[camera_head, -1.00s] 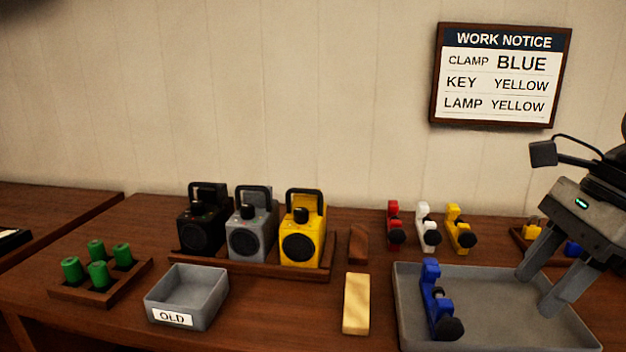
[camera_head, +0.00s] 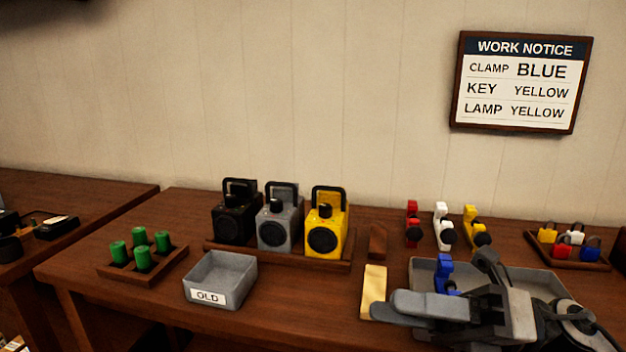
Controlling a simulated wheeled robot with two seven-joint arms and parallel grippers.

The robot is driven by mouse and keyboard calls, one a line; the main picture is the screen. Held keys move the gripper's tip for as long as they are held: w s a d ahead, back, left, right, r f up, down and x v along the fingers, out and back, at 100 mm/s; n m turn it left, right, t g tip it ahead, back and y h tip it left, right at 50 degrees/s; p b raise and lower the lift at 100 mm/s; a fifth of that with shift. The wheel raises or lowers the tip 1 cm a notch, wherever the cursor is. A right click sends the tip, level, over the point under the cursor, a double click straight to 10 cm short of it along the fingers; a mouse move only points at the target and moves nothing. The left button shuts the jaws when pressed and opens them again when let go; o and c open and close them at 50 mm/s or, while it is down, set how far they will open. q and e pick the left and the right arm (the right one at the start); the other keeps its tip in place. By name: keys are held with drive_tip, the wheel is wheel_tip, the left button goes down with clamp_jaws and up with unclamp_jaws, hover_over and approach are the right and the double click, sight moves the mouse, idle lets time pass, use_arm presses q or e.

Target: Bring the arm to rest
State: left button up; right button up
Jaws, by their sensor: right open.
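My right gripper (camera_head: 390,306) is low at the right front of the table, in front of the grey tray, and points left. It is open, with nothing seen between its fingers. It covers much of the grey tray (camera_head: 424,268). The blue clamp (camera_head: 443,272) stands in that tray behind my gripper, and its lower part is hidden. The gripper's fingers show in front of the lower end of a pale yellow block (camera_head: 373,284). My left gripper is not in view.
Red, white and yellow clamps (camera_head: 474,228) stand behind the grey tray. A rack of green cylinders (camera_head: 142,258) and a bin marked OLD (camera_head: 222,278) are at left.

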drive_tip(key=w+d+f+m+t+h, duration=0.1)
drive_tip(key=w+f+m+t+h, duration=0.2)
drive_tip(key=m+t, duration=0.5)
drive_tip(key=d+f+m+t+h+p, duration=0.15)
drive_tip(key=f+m+t+h, duration=0.25)
drive_tip(key=m, duration=0.7)
drive_tip(key=w+d+f+m+t+h, duration=0.2)
drive_tip(key=f+m+t+h, duration=0.15)
drive_tip(key=m+t, duration=0.45)
drive_tip(key=s+f+m+g+h, duration=0.3)
drive_tip(key=s+f+m+g, duration=0.2)
drive_tip(key=f, duration=0.5)
drive_tip(key=s+f+m+g+h, duration=0.4)
drive_tip(key=s+f+m, duration=0.2)
drive_tip(key=f+m, duration=0.3)
drive_tip(key=shift+s+a+f+g, duration=0.25)
drive_tip(key=shift+s+f+g, duration=0.15)
drive_tip(key=shift+f, duration=0.5)
drive_tip(key=shift+w, duration=0.1)
drive_tip(key=shift+c, duration=0.7)
drive_tip(key=shift+d, duration=0.2)
